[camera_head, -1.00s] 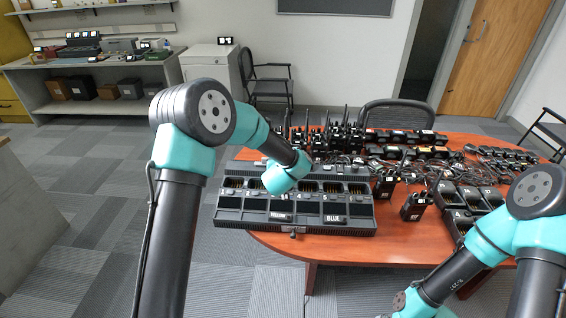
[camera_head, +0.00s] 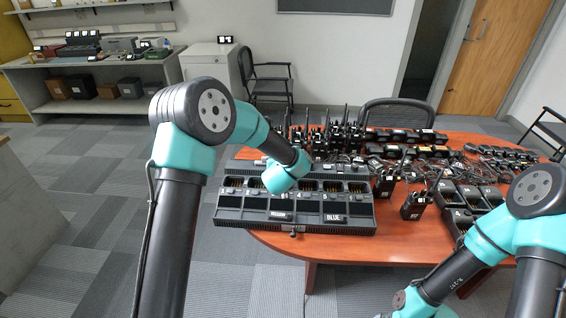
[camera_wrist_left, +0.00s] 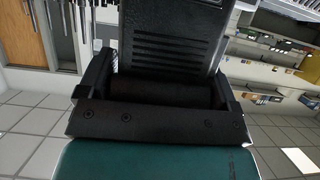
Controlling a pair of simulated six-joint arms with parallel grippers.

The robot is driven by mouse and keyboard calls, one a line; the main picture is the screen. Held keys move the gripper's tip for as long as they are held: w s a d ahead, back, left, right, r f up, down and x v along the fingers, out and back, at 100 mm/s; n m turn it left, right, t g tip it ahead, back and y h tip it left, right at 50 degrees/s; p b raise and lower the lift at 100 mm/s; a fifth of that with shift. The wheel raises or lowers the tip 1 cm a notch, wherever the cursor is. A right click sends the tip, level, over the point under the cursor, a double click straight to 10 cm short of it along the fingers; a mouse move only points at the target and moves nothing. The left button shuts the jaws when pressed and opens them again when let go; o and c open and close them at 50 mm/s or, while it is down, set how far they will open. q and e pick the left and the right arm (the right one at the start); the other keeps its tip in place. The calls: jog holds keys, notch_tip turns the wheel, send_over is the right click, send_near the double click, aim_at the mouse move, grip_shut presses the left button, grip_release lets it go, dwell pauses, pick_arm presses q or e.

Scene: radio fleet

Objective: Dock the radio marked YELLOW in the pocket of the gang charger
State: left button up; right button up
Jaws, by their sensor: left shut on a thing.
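The gang charger (camera_head: 248,221) is a long dark unit with a row of pockets on the near left part of the red-brown table. Its front carries a small plate that seems to read YELLOW (camera_head: 281,216) and one that reads BLUE (camera_head: 335,219). My left wrist (camera_head: 287,178) is over the charger's middle and covers some pockets; the gripper is hidden behind it there. In the left wrist view my left gripper (camera_wrist_left: 160,92) is shut on a black ribbed body, apparently a radio (camera_wrist_left: 172,45). No marking on it is readable. My right gripper is out of view.
Several upright radios (camera_head: 325,140) stand behind the charger. Two radios (camera_head: 384,184) (camera_head: 414,206) stand to its right. Further chargers (camera_head: 470,199) and a tangle of cables (camera_head: 395,168) fill the table's right side. The table strip right of the charger's front is clear.

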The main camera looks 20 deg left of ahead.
pick_arm(q)
jog(key=shift+f, duration=2.25)
dwell(0.4)
jog(key=o, duration=1)
jog(key=shift+f, duration=0.1)
jog(key=v, duration=1.7)
jog(key=shift+s, duration=0.2)
jog(key=s+a+f+g+h, duration=0.1)
jog(key=s+f+g+h, duration=0.1)
jog(key=s+f+g, duration=0.2)
jog(key=s+a+f+g+h, duration=0.2)
jog(key=s+f+g, duration=0.2)
jog(key=s+f, duration=0.6)
jog(key=s+a+f+g+h, duration=0.1)
jog(key=s+f+g, duration=0.3)
jog(key=s+f, duration=0.4)
notch_tip(320, 180, down, 5)
jog(key=shift+s+a+f+h, duration=0.1)
jog(key=shift+a+f+h, duration=0.05)
jog(key=shift+h, duration=0.65)
